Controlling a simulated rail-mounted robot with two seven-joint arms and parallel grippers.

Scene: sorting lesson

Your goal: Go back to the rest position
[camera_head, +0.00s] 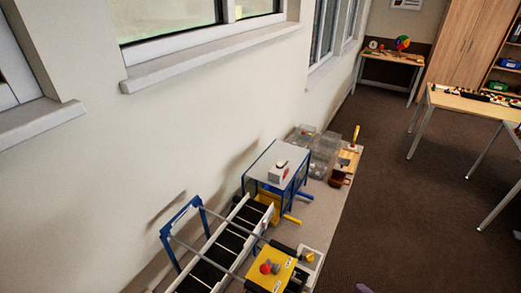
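Neither of my grippers shows in the head view, and no arm can be made out for sure. The sorting setup stands on a long grey table (321,221) along the wall. A conveyor (213,262) with a dark belt and light side rails lies at its near end, with a blue arch (181,222) beside it. A yellow box (277,278) with a red knob sits at the bottom edge. Behind it stands a blue-framed cabinet (264,160) with a grey top, bearing a small white and red device (279,171).
Clear plastic bins (323,152) and a brown container (337,179) stand at the table's far end. Dark floor (395,200) lies open to the right. Another table (470,104) with small items stands at right, before a wooden cupboard (470,45). A small purple shape (364,288) at the bottom edge is unclear.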

